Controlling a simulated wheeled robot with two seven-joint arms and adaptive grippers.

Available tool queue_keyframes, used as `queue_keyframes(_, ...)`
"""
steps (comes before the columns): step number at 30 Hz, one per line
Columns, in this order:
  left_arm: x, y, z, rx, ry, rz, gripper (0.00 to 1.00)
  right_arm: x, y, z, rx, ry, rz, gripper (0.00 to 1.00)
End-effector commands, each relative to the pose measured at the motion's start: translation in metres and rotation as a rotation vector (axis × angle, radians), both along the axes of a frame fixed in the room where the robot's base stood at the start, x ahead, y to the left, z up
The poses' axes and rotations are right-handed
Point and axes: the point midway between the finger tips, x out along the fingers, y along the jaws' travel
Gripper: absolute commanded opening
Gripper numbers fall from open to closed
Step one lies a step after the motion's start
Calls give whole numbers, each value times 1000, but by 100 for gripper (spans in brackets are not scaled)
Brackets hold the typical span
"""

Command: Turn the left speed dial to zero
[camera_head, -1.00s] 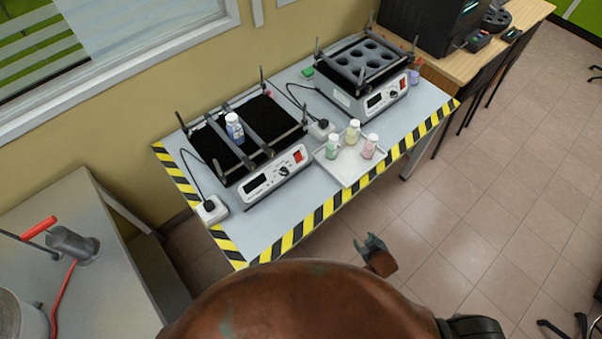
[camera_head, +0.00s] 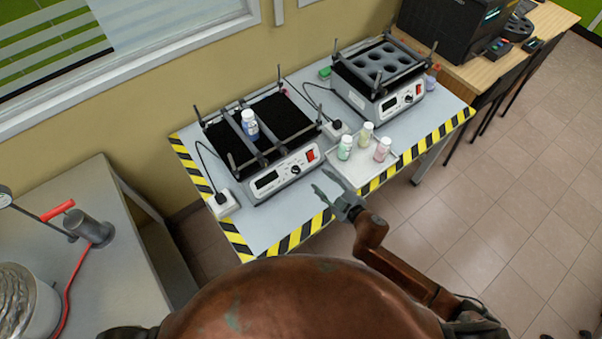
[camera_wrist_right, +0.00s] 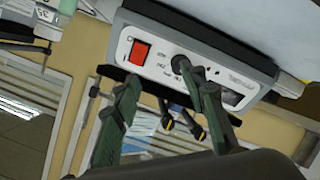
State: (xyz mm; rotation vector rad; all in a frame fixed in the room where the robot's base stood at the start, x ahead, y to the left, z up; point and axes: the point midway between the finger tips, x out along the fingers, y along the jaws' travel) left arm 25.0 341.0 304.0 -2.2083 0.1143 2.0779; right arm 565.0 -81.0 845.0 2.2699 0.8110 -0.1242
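The left shaker (camera_head: 270,177) has a white front panel with a display, a small dark speed dial (camera_head: 295,169) and a red switch (camera_head: 309,155). In the right wrist view the dial (camera_wrist_right: 180,64) shows as a dark knob beyond the open fingers, close to one fingertip in the picture; contact cannot be told. The red switch (camera_wrist_right: 139,52) is also there. The dial's setting is too small to read. My left gripper is not in view.
A blue-labelled bottle (camera_head: 250,127) stands on the left shaker. A white tray (camera_head: 375,181) with several small bottles sits to the right. A second shaker (camera_head: 385,105) with a holed rack stands behind it. Black-and-yellow tape (camera_head: 292,238) marks the table edge.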

Motion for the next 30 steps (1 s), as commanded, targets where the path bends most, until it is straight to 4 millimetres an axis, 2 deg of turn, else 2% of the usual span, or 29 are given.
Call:
queue_keyframes(3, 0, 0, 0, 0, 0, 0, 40, -2, 20, 0, -38, -47, 121, 39)
queue_keyframes(8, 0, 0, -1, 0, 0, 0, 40, 0, 34, -4, -50, -65, 179, 39)
queue_keyframes(18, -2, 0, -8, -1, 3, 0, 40, 36, 66, -19, -48, -64, 177, 39)
queue_keyframes(24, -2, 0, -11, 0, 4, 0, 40, 48, 77, -24, -48, -62, 177, 39)
queue_keyframes(30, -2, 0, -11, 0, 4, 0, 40, 50, 78, -25, -49, -62, 176, 39)
